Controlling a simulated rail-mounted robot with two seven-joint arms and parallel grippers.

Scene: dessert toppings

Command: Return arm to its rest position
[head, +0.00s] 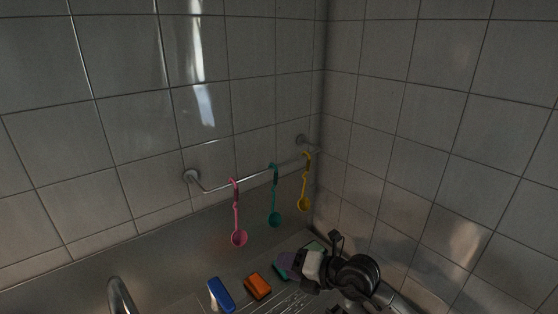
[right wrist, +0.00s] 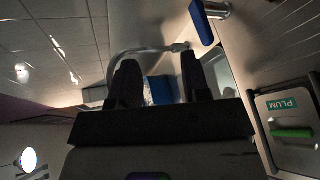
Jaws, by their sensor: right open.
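My right arm comes in from the lower right of the head view, and its dark wrist and gripper (head: 318,268) are over the right part of the counter. In the right wrist view the two dark fingers of my right gripper (right wrist: 158,72) stand apart, with nothing visibly held. A blue and whitish thing (right wrist: 158,90) shows beyond the gap between them; I cannot tell how far off it is. My left gripper is in neither view.
A wall rail (head: 255,176) carries a pink (head: 238,238), a green (head: 274,218) and a yellow scoop (head: 304,203). Blue (head: 221,295), orange (head: 258,286) and purple (head: 286,262) items lie near the arm. A tap (head: 119,295) stands left. A "PLUM" label (right wrist: 283,104) shows right.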

